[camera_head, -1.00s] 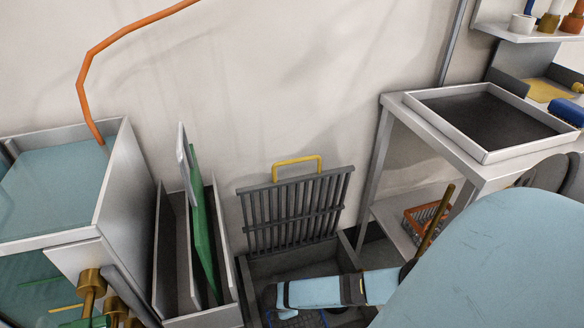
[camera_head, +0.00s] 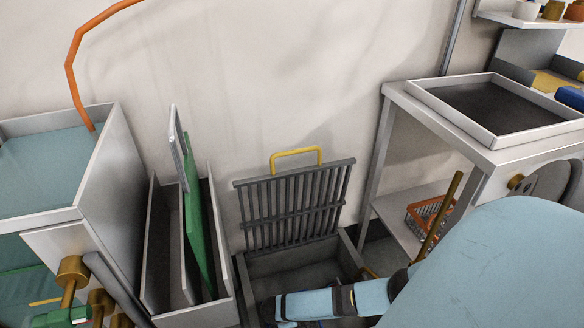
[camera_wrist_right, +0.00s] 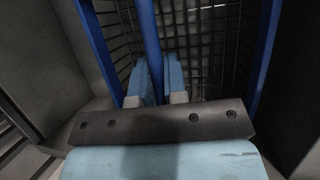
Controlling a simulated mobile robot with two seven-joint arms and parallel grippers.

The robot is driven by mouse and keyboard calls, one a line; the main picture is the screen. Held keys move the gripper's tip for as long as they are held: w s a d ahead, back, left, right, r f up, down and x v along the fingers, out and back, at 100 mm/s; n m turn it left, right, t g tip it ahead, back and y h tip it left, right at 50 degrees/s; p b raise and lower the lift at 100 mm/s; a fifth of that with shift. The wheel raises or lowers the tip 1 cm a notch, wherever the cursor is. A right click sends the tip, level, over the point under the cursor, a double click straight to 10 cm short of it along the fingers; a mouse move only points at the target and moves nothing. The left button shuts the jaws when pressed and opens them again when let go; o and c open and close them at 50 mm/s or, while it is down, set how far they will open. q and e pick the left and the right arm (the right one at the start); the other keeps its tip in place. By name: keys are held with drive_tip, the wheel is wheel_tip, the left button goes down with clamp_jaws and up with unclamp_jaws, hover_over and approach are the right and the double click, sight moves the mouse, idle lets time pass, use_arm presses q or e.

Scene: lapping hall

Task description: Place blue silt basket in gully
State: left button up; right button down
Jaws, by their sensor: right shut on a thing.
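The blue silt basket (camera_wrist_right: 200,45) fills the upper part of the right wrist view, with blue bars and a dark mesh. My right gripper (camera_wrist_right: 158,80) is shut on its blue central bar. In the head view my right arm's light-blue end link lies across the front of the gully (camera_head: 290,262); the basket is not clearly visible there. The gully is a grey box on the floor, open at the top. Its dark barred grate (camera_head: 292,208) with a yellow handle stands raised against the wall behind it. My left gripper is not in view.
A grey rack (camera_head: 160,245) with upright green and grey boards stands left of the gully. A glass-fronted tank (camera_head: 50,165) is farther left. A white table (camera_head: 470,150) with a black tray stands right. An orange basket (camera_head: 425,215) sits on its lower shelf.

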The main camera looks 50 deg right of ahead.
drive_tip(key=c, duration=1.6)
unclamp_jaws()
drive_tip(key=shift+f, duration=0.15)
drive_tip(key=o, duration=0.4)
drive_tip(key=shift+o, duration=0.2)
